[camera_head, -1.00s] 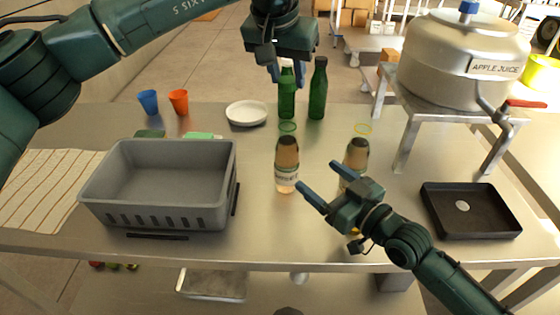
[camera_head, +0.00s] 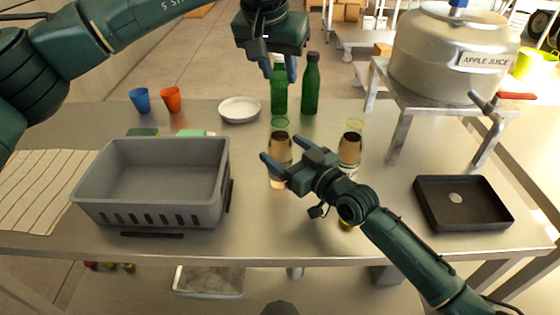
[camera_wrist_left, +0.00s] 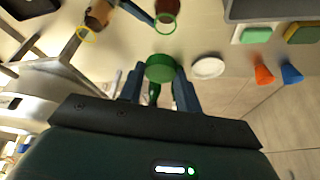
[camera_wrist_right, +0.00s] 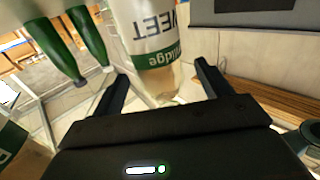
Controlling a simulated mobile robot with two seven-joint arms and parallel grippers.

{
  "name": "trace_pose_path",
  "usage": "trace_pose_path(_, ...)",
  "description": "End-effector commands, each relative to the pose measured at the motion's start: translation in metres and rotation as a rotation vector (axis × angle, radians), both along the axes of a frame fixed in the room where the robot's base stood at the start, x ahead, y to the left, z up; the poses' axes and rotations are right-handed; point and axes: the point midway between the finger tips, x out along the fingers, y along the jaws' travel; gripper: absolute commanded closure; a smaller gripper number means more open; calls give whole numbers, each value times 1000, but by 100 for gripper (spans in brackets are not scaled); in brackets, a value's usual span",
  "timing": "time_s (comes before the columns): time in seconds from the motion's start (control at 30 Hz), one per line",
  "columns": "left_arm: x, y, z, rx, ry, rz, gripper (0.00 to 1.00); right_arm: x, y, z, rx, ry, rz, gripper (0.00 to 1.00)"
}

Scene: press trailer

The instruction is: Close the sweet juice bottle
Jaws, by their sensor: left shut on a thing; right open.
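The sweet juice bottle (camera_head: 279,147), clear with brown contents and a green ring at its open top, stands upright on the table. Its label, partly reading "SWEET", shows upside down in the right wrist view (camera_wrist_right: 150,30). My right gripper (camera_head: 289,161) is open, with its fingers at either side of this bottle's lower part. My left gripper (camera_head: 279,68) is higher and farther back, above and behind the bottle. It is shut on a round green lid (camera_wrist_left: 160,68), seen between its fingertips in the left wrist view.
A similar bottle with a yellow ring (camera_head: 350,148) stands to the right, close to my right arm. Two green bottles (camera_head: 311,85) and a white plate (camera_head: 240,110) are behind. A grey crate (camera_head: 85,200) is left, a black tray (camera_head: 463,228) right, below the juice tank (camera_head: 440,60).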

Motion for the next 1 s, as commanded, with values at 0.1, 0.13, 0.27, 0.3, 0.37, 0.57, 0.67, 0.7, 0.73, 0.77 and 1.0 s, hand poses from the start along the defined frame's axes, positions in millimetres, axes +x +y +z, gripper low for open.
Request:
trace_pose_path(0.1,0,0,0,0,0,0,87,12,10,1,2,-1,0,23)
trace_pose_path(0.13,0,0,0,0,0,0,87,14,11,0,1,0,-1,23)
trace_pose_path(0.27,0,0,0,0,0,0,87,19,16,0,-1,0,0,23)
trace_pose_path(0.3,0,0,0,0,0,0,87,20,17,0,-1,-1,0,23)
trace_pose_path(0.37,0,0,0,0,0,0,87,20,17,0,-1,-1,0,23)
trace_pose_path(0.57,0,0,0,0,0,0,87,20,17,0,0,0,0,23)
trace_pose_path(0.67,0,0,0,0,0,0,87,20,17,0,0,0,0,29)
trace_pose_path(0.7,0,0,0,0,0,0,87,20,17,0,0,0,0,32)
trace_pose_path(0.73,0,0,0,0,0,0,87,20,17,0,0,0,0,35)
trace_pose_path(0.77,0,0,0,0,0,0,87,20,17,0,0,0,0,37)
trace_pose_path(1.0,0,0,0,0,0,0,87,20,17,0,0,0,-1,57)
